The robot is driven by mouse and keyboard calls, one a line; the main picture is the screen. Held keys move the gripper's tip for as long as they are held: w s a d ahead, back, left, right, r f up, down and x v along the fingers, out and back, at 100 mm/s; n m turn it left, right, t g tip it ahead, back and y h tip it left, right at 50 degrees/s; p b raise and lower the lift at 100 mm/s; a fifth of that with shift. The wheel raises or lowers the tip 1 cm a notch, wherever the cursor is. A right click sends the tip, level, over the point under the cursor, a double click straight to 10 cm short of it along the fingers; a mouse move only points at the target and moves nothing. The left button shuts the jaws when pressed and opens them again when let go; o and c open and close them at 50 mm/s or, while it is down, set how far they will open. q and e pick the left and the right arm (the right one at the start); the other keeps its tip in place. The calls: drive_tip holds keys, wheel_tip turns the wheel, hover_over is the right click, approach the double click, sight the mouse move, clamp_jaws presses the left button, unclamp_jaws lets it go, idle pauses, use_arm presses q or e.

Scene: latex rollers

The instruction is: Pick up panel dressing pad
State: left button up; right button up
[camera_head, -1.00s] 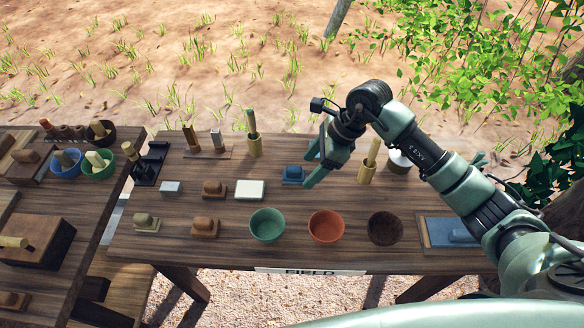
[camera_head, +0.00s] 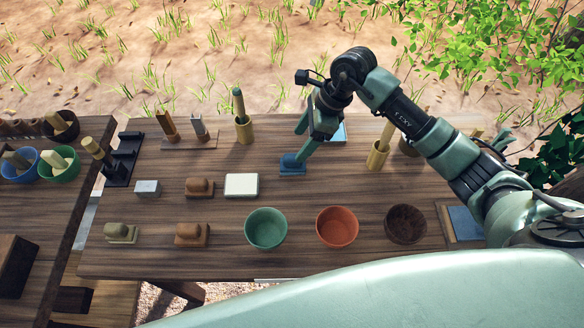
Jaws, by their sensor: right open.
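A small blue pad with a raised grip (camera_head: 291,166) lies on the wooden table, back of centre. It looks like the panel dressing pad, but no label shows. My right gripper (camera_head: 303,142) is open right above it, one finger reaching down to the pad's grip and partly covering it. Whether they touch is unclear. Similar handled pads in brown (camera_head: 198,187), tan (camera_head: 192,234) and olive (camera_head: 121,232) stand to the left. My left gripper is not in view.
Green (camera_head: 265,229), orange (camera_head: 337,227) and dark brown (camera_head: 405,225) bowls stand along the front. A white block (camera_head: 241,185) lies left of the blue pad. Upright holders (camera_head: 244,128) and (camera_head: 378,154) flank the gripper. A blue tray (camera_head: 463,222) lies at right.

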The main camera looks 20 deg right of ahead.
sight(293, 161)
drive_tip(key=shift+f+b, duration=0.3)
drive_tip(key=shift+f, duration=0.4)
drive_tip(key=p+x, duration=0.1)
drive_tip(key=x, duration=0.3)
drive_tip(key=p+x, duration=0.1)
drive_tip(key=x, duration=0.2)
drive_tip(key=shift+s+f+p, duration=0.15)
drive_tip(key=shift+s+p, duration=0.2)
drive_tip(key=shift+f, duration=0.2)
clamp_jaws()
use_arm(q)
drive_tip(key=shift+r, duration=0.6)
use_arm(e)
drive_tip(key=shift+r, duration=0.1)
use_arm(q)
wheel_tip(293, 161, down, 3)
drive_tip(key=b, duration=0.3)
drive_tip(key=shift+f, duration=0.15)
use_arm(e)
wheel_tip(293, 161, up, 20)
